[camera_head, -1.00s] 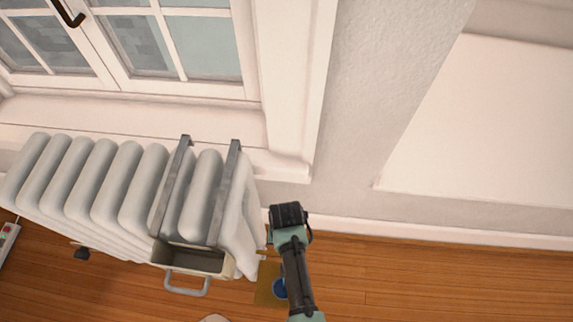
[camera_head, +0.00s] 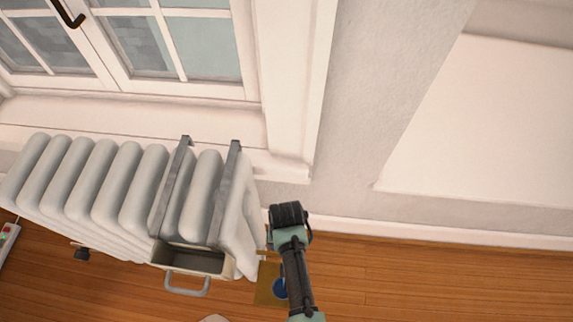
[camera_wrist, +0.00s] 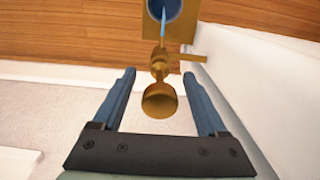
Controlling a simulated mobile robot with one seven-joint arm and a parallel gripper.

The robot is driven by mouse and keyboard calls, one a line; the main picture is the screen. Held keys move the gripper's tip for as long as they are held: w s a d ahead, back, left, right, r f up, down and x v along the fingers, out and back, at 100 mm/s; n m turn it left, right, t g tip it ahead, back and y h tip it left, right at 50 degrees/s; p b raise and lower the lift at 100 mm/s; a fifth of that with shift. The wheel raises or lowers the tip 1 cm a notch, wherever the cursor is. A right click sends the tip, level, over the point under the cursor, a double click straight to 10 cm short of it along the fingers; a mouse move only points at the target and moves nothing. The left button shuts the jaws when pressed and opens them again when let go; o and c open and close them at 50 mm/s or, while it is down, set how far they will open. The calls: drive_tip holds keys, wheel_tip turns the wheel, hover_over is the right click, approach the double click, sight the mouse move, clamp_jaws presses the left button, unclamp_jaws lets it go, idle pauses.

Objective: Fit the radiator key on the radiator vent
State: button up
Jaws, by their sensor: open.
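In the wrist view a brass piece with a round cup-like end (camera_wrist: 159,99), which looks like the radiator key, stands between the two fingers of my gripper (camera_wrist: 159,76). The fingers are open, with a gap on each side of it. Its narrower far end lines up with a brass fitting, apparently the radiator vent (camera_wrist: 190,58), whose side stub reaches toward the white radiator at the right. Where key and vent meet is too small to tell. In the head view my arm hides most of this; brass shows beside the end of the radiator (camera_head: 225,218).
A brass-coloured square plate (camera_head: 265,291) with a blue round thing (camera_head: 280,288) lies on the wooden floor below. A thin light-blue streak lines up with it in the wrist view. An open box (camera_head: 187,261) hangs on the radiator by two grey straps. Floor at right is clear.

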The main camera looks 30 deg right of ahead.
wheel_tip(320, 180, up, 12)
drive_tip(key=p, duration=0.5)
drive_tip(key=shift+r, duration=0.25)
